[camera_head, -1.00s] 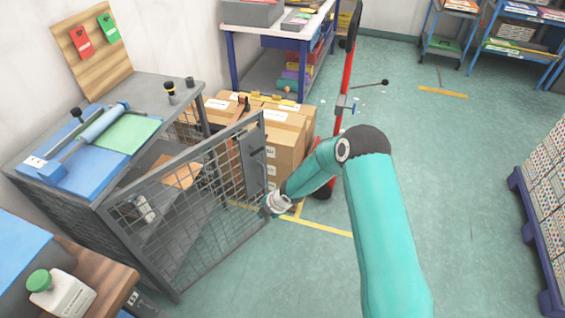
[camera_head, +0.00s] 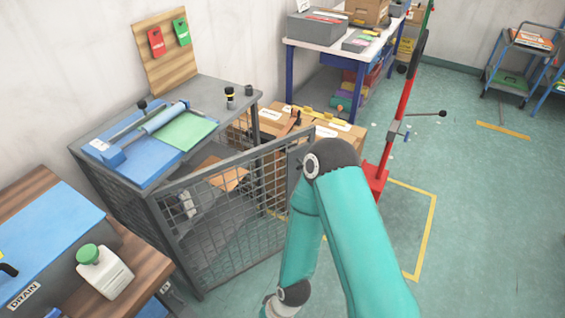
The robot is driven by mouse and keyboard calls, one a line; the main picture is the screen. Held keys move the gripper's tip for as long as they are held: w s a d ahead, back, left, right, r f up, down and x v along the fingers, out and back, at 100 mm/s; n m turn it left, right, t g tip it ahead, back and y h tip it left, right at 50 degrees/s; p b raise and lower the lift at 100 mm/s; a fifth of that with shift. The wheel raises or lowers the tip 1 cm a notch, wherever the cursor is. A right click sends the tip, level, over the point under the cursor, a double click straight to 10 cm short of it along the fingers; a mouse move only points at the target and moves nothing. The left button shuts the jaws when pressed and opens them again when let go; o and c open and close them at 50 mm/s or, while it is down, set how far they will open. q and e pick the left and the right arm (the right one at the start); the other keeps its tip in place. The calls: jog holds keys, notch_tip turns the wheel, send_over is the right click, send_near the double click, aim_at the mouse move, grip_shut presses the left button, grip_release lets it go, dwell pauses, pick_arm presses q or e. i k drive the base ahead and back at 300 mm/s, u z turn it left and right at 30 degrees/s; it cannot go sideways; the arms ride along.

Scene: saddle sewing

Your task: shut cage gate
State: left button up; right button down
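The grey wire-mesh cage gate (camera_head: 225,215) stands open at the front of a grey cage cabinet (camera_head: 108,203). Its hinged side is at the cabinet's near corner, and its free edge swings out to the right, away from the cage opening. A solid plate (camera_head: 298,160) sits near the free edge, partly hidden behind my teal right arm. That arm bends down in front of the gate's free end. Its wrist is at the bottom edge of the view, and the gripper fingers are cut off. Whether the arm touches the gate cannot be told. My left gripper is not in view.
Cardboard boxes (camera_head: 342,133) stand behind the gate's free end. A red post (camera_head: 401,105) with a side lever is right of them. A wooden bench (camera_head: 148,262) with a green-capped bottle (camera_head: 104,270) is at the left front.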

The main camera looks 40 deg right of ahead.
aim_at(292, 175)
jog(key=z, duration=1.5)
jog(key=i, duration=0.1)
jog(key=u, duration=2.65)
jog(key=k, duration=1.3)
jog(key=z, duration=1.05)
jog(key=i, duration=1.05)
